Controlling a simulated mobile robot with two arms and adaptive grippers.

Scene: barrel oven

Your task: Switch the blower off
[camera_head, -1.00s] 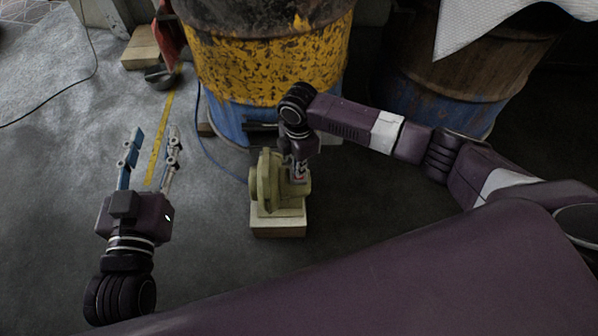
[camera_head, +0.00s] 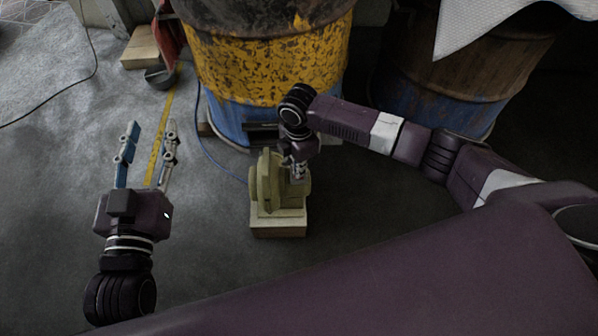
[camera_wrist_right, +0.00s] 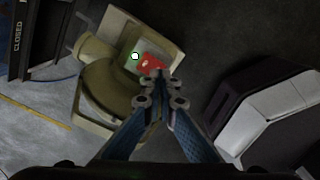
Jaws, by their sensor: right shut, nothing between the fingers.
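The blower (camera_head: 263,190) is a pale olive-green unit on a light block in front of the yellow and blue barrel. In the right wrist view the blower (camera_wrist_right: 115,85) carries a switch (camera_wrist_right: 150,63) with a red part and a green part, and a small white dot shows on the green side. My right gripper (camera_head: 298,176) is shut and empty, pointing down over the switch side of the blower. In the wrist view its closed fingertips (camera_wrist_right: 160,80) lie at the red part's lower edge; I cannot tell whether they touch. My left gripper (camera_head: 152,128) is open and empty, left of the blower.
The large barrel (camera_head: 265,60) stands right behind the blower, and a rusty barrel (camera_head: 465,75) is at the back right. A blue cable (camera_head: 215,158) runs to the blower. A wooden block (camera_head: 140,48) and a small bowl (camera_head: 160,77) lie at the back left.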

